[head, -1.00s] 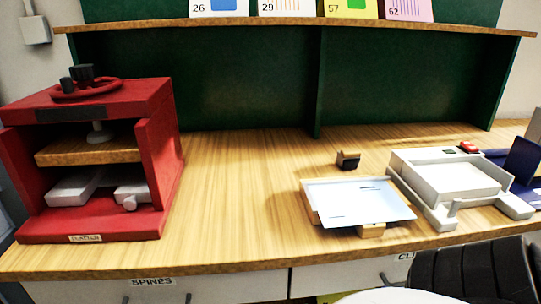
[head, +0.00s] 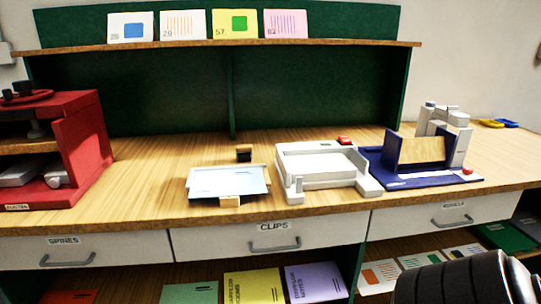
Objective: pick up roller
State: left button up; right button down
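I cannot make out a roller for certain in the head view. Small yellow and blue items (head: 498,123) lie at the far right end of the worktop, too small to identify. Neither gripper shows in the head view. A black ribbed part at the bottom right looks like part of my own arm, with no fingers visible.
The wooden worktop (head: 150,165) carries a red press (head: 85,150), a tray with pale sheets (head: 228,182), a white machine (head: 325,165) and a dark blue machine (head: 420,180). Drawers, including CLIPS (head: 275,240), are shut. Booklets (head: 252,286) lie on the lower shelf.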

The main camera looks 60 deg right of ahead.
aim_at(241, 149)
jog(key=z, duration=1.9)
